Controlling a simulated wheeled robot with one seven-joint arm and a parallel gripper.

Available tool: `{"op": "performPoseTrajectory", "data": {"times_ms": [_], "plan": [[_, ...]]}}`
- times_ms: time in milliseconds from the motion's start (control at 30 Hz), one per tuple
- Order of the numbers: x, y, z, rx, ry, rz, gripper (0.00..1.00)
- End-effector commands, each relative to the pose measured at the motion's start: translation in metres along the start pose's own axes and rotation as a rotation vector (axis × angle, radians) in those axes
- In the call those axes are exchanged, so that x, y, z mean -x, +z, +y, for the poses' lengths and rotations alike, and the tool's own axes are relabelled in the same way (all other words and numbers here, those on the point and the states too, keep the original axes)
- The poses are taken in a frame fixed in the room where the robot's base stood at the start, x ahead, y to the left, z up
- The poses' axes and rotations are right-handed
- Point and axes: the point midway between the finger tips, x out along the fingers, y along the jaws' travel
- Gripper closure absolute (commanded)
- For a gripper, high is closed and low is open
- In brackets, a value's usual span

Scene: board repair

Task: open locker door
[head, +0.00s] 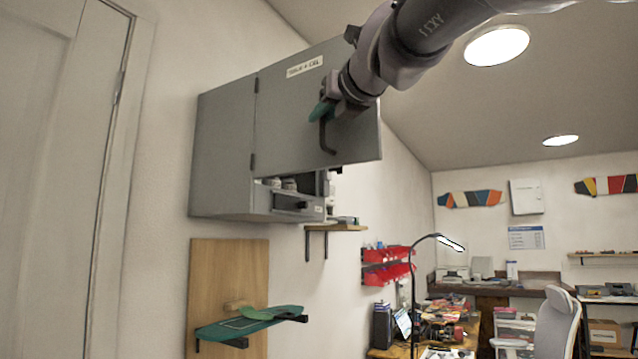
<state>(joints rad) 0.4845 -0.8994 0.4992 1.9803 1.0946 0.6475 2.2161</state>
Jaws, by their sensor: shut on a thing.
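The grey wall locker (224,150) hangs on the left wall. Its door (290,125), with a white label near the top, stands partly open, swung outward from hinges on its left side. Below the door edge, part of the inside shows, with small items and a drawer front. A dark bar handle (323,134) is on the door face. My gripper (325,112) is at the upper part of this handle, shut on it. The fingertips are small and partly hidden by the wrist.
A small wooden shelf (338,227) is below the locker's right side. A wooden panel (200,262) with a green skateboard deck (250,322) is below. Red bins (386,270), a desk lamp (436,238) and a chair (556,325) stand farther back right.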

Motion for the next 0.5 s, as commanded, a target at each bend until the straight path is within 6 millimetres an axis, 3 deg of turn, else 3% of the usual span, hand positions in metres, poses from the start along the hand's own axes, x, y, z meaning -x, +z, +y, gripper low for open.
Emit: {"op": "performPoseTrajectory", "data": {"times_ms": [33,100,367,500], "plan": [[0.000,0.001,0.000,0.001,0.000,-0.003,0.74],[0.000,0.001,0.000,0.001,0.000,-0.002,0.55],[0.001,0.001,0.000,0.001,0.000,-0.002,0.55],[0.014,0.001,0.000,0.001,-0.001,-0.003,0.55]]}}
